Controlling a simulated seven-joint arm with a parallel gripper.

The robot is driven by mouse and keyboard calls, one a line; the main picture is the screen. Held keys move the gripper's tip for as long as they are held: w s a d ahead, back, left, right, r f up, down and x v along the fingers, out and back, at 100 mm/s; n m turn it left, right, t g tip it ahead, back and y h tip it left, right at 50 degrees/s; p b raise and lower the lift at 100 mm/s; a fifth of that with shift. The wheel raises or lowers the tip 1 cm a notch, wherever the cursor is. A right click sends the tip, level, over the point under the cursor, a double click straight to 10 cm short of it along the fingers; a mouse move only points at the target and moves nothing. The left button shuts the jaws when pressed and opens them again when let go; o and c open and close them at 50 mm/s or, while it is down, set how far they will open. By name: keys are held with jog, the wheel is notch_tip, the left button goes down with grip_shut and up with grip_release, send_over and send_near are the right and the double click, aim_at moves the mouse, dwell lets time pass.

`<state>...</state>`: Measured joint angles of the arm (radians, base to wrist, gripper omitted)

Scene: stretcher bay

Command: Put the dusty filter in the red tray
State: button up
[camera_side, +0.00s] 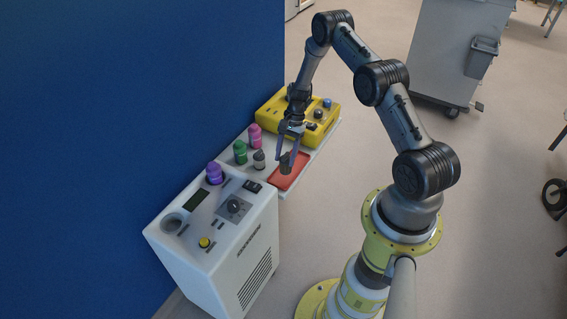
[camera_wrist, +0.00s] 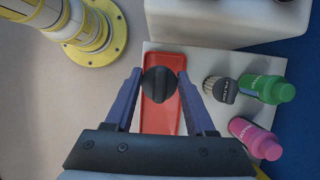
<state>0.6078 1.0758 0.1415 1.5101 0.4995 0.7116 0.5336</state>
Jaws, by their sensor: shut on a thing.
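My gripper (camera_side: 288,156) is shut on a dark grey, round-topped filter (camera_side: 286,166), which looks like the dusty one. In the wrist view the filter (camera_wrist: 160,85) sits between the fingertips, its ridged dark top facing the camera. The red tray (camera_side: 286,183) lies flat on the white shelf, and the filter is over it. In the wrist view red tray surface (camera_wrist: 160,119) shows around the filter. I cannot tell whether the filter's bottom touches the tray. A second, cleaner filter (camera_wrist: 221,89) with a pale pleated body and dark cap stands beside the tray.
A green bottle (camera_side: 240,152) and a pink bottle (camera_side: 255,136) stand near the second filter. A yellow device (camera_side: 273,110) is at the shelf's far end. A white machine (camera_side: 232,258) holding a purple bottle (camera_side: 215,172) is at the near end. A blue wall (camera_side: 120,90) runs behind.

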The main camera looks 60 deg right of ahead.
aim_at(283, 163)
jog(key=shift+w+d+f, duration=0.15)
jog(key=shift+w+f, duration=0.25)
jog(key=shift+w+d+f, duration=0.1)
jog(key=shift+w+f, duration=0.05)
jog(key=shift+f, duration=1.65)
jog(key=o, duration=1.3)
jog(key=shift+f, duration=0.15)
jog(key=shift+o, duration=0.2)
